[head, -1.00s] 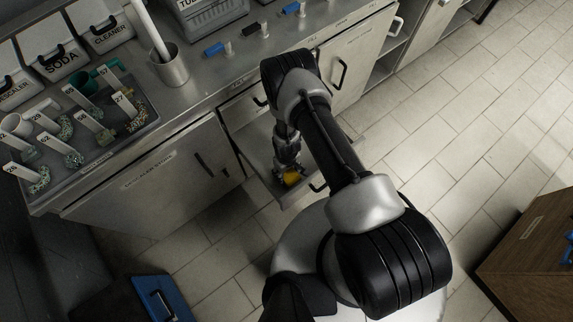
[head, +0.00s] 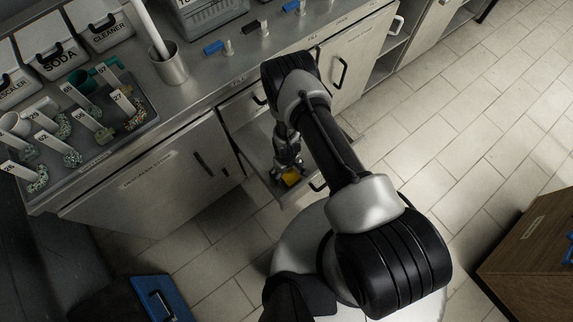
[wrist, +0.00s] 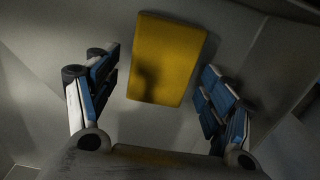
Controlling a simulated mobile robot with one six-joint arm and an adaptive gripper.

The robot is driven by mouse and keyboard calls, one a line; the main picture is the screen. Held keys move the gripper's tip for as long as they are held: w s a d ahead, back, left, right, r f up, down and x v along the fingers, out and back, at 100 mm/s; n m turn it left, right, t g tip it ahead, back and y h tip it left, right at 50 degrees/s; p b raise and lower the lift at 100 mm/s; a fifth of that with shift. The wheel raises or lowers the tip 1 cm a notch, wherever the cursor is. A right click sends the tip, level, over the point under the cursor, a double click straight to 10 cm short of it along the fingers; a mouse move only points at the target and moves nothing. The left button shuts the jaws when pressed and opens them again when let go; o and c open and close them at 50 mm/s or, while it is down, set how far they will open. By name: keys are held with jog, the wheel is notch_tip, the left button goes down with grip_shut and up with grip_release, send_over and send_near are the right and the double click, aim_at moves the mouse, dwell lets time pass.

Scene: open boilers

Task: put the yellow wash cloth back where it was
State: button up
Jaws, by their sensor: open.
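The yellow wash cloth (wrist: 168,58) lies flat on the grey floor of an open drawer (head: 258,160). In the head view the cloth (head: 291,176) shows as a small yellow patch just below my gripper (head: 287,160). In the wrist view my gripper (wrist: 160,95) is open, with one blue-padded finger on each side of the cloth's near part and a gap on both sides. The fingers do not touch the cloth. My arm hides part of the drawer in the head view.
The counter (head: 205,88) above holds a tray (head: 95,160) of labelled pipe pieces, a metal cup (head: 168,68) and several small fittings. A blue box (head: 160,298) is on the floor at lower left. A wooden cabinet (head: 530,250) stands at right.

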jog(key=w+d+r+m+t+p, duration=0.1)
jog(key=w+r, duration=0.2)
jog(key=r, duration=1.3)
jog(key=w+d+r+m+p, duration=0.1)
jog(key=w+d+r+p, duration=0.1)
jog(key=r, duration=1.4)
jog(key=w+d+r+m+t+p, duration=0.1)
jog(key=w+r, duration=0.2)
jog(key=r, duration=1.3)
jog(key=s+d+r+m+t, duration=0.1)
jog(key=s+d+r, duration=0.1)
jog(key=s+r, duration=0.35)
jog(key=s+d+r+m, duration=0.1)
jog(key=s+d+r, duration=0.15)
jog(key=r, duration=0.65)
jog(key=s+d+r+m, duration=0.1)
jog(key=s+r, duration=0.2)
jog(key=s, duration=0.4)
jog(key=s+d+r+t, duration=0.1)
jog(key=s+d+r, duration=0.1)
jog(key=s, duration=0.5)
jog(key=shift+s+r+m+t, duration=0.2)
jog(key=shift+r+m+t, duration=0.15)
jog(key=shift+r, duration=0.4)
